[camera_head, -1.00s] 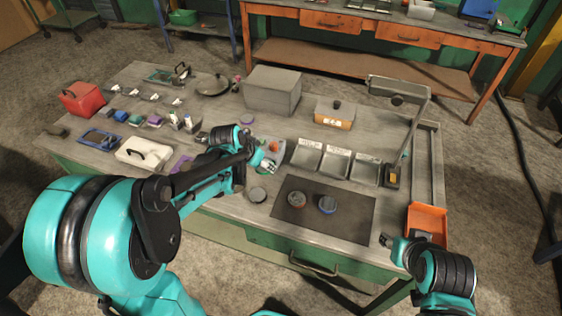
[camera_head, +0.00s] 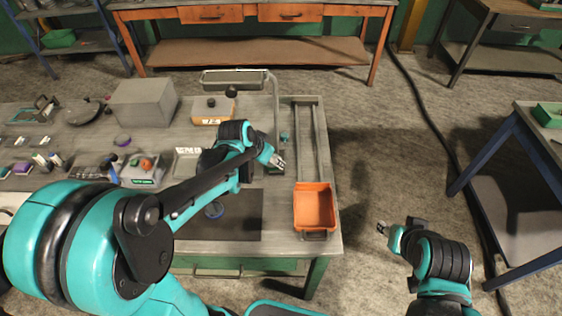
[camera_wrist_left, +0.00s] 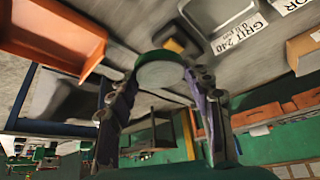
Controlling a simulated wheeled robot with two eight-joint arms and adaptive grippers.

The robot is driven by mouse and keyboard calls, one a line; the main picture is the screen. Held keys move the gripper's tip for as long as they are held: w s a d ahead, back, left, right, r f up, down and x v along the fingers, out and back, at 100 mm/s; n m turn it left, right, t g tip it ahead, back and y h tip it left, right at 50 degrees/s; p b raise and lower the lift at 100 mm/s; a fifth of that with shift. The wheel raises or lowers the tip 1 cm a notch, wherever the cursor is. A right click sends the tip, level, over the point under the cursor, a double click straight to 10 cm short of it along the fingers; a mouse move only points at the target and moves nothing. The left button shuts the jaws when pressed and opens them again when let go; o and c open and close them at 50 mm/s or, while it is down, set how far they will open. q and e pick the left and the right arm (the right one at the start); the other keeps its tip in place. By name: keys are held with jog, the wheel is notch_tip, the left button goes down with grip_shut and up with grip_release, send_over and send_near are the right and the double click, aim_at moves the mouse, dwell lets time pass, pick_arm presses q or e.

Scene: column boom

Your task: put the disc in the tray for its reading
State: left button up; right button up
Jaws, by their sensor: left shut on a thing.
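My left gripper (camera_head: 277,161) is shut on a round disc with a pale green face (camera_wrist_left: 160,72), held between its fingertips in the left wrist view. It is above the right part of the bench, beside the lamp base. A small dark device with a yellow face (camera_wrist_left: 174,46) shows just behind the disc. A grey metal tray (camera_head: 187,163) stands left of the gripper; my arm hides the other trays. A tray (camera_wrist_left: 215,14) and a "GRIT 240" label (camera_wrist_left: 238,36) show in the wrist view. My right gripper (camera_head: 382,228) is off the bench; its opening is unclear.
An orange bin (camera_head: 315,206) sits at the bench's right front corner. A lamp (camera_head: 272,100) stands behind the gripper. Open floor lies right of the bench.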

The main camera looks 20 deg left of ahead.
pick_arm(q)
jog(key=shift+w+a+f, duration=0.1)
jog(key=shift+w+f, duration=0.2)
jog(key=shift+f, duration=0.05)
jog(key=b, duration=0.4)
send_over(251, 166)
jog(key=s, duration=0.2)
jog(key=f, duration=0.6)
jog(key=shift+w+a+f, duration=0.1)
jog(key=shift+w+a, duration=0.05)
jog(key=shift+a, duration=0.15)
notch_tip(251, 166, down, 4)
jog(key=shift+a+f+b, duration=0.1)
jog(key=shift+b, duration=0.85)
jog(key=shift+f, duration=0.1)
jog(key=o, duration=1.3)
jog(key=shift+o, duration=0.2)
